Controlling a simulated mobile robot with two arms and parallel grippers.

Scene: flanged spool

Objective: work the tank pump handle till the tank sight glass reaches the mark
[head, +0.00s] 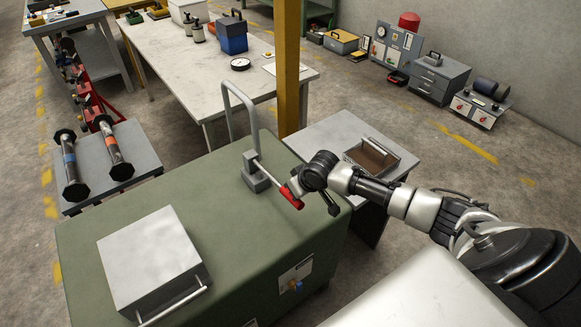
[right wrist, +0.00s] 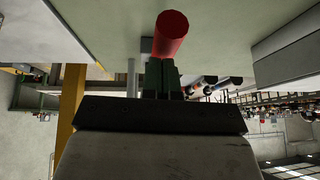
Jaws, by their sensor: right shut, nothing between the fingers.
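The green tank (head: 85,245) fills the lower left of the head view. Its pump has a grey pivot block (head: 257,172), a bent grey pipe and a thin lever ending in a red handle grip (head: 293,197). The red grip also shows in the right wrist view (right wrist: 172,36), just beyond my fingertips. My right gripper (head: 299,185) is at the grip; in the right wrist view its fingers (right wrist: 160,76) are shut with nothing between them. I cannot tell whether they touch the grip. The sight glass and mark cannot be made out. My left gripper is not in view.
A grey box with a bar handle (head: 152,258) sits on the tank top. A side table (head: 325,133) with an open tray (head: 372,158) stands behind my right forearm. A yellow post (head: 288,70) rises behind the pump. Two spools (head: 114,150) lie on a left stand.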

